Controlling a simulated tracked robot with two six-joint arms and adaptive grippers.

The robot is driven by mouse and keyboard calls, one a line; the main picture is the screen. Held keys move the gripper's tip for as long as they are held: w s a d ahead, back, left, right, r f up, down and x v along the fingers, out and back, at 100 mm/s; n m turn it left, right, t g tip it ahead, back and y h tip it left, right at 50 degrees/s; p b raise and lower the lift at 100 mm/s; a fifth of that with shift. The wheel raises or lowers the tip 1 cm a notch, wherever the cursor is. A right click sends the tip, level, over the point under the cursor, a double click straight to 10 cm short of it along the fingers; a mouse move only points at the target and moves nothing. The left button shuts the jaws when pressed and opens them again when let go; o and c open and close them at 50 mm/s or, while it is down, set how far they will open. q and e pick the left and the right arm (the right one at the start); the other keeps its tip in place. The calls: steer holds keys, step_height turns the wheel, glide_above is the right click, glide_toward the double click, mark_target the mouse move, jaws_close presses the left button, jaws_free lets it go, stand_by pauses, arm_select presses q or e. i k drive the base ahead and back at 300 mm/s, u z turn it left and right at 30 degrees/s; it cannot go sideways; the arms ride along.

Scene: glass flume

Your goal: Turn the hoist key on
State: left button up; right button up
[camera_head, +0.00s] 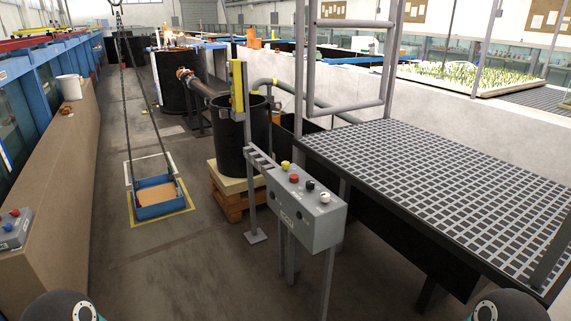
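A grey control box (308,212) stands on posts in the centre of the view, in front of the grating platform. On its sloped top are a yellow knob (285,165), a red button (294,178), a black knob (310,185) and a white knob (325,198). I cannot tell which of these, if any, is the hoist key, or how it is set. A blue tray (158,211) hangs from long slings on the left, low over a yellow-marked floor square. Only dark rounded parts of my arms show at the bottom edge; neither gripper is in view.
A raised grating platform (450,190) with a grey rail fills the right. A black barrel (243,140) stands on a wooden pallet behind the box. The floor (190,275) left of the control box is clear.

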mark_target(284, 165)
steer(key=z, duration=0.1)
steer(key=i, duration=1.9)
steer(key=u, duration=0.85)
steer(key=k, duration=0.8)
steer(key=u, duration=0.15)
steer(key=i, duration=0.85)
steer(key=z, duration=0.05)
